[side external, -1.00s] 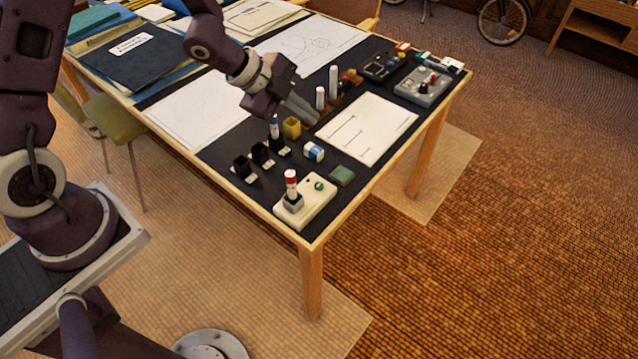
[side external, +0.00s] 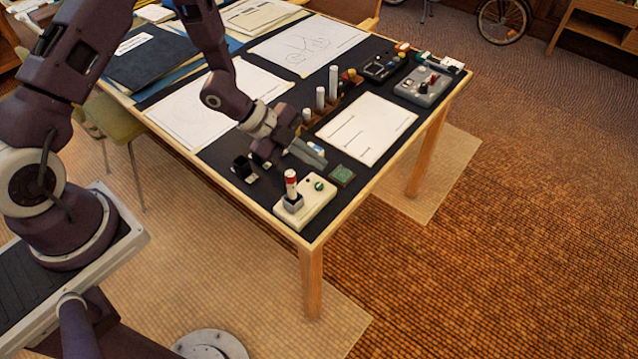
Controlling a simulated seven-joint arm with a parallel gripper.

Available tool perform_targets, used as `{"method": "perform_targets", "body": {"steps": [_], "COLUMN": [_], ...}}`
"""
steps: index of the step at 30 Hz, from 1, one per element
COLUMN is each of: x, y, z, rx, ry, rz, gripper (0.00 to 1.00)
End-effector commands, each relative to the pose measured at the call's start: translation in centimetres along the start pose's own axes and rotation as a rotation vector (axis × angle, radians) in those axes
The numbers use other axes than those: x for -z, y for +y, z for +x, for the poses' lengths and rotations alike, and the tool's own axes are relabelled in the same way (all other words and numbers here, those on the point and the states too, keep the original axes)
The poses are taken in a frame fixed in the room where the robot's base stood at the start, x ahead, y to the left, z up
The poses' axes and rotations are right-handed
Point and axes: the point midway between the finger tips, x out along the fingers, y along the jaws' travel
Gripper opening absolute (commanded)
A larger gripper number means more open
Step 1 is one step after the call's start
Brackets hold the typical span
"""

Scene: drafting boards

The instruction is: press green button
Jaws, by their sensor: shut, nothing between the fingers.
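A small round green button (side external: 319,186) sits on a white control box (side external: 309,205) at the near corner of the table. A red-and-white-topped stick (side external: 291,183) stands upright on the same box, left of the button. My gripper (side external: 320,161) is shut and empty. In the picture it is just above and behind the button, apart from it, with the fingers pointing right and slightly down. Its height over the table is hard to tell. A flat green square (side external: 342,175) lies right of the box.
A black holder (side external: 243,167) stands left of my gripper. A blue-and-white block (side external: 316,148) is partly hidden behind the fingers. White cylinders (side external: 333,82) stand farther back, beside a white sheet (side external: 367,129). A grey control box (side external: 424,86) is at the far right.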

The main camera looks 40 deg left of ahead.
Motion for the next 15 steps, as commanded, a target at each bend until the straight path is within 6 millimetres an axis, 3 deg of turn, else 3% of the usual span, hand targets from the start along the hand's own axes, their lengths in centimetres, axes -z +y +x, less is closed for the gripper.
{"method": "perform_targets", "body": {"steps": [6, 15], "x": [-1.5, -2.3], "y": [1.6, 2.2], "z": [2.0, 3.0], "rx": [-0.002, 0.000], "ry": [-0.001, -0.002], "rz": [-0.001, 0.001], "gripper": [0.00, 0.00]}}
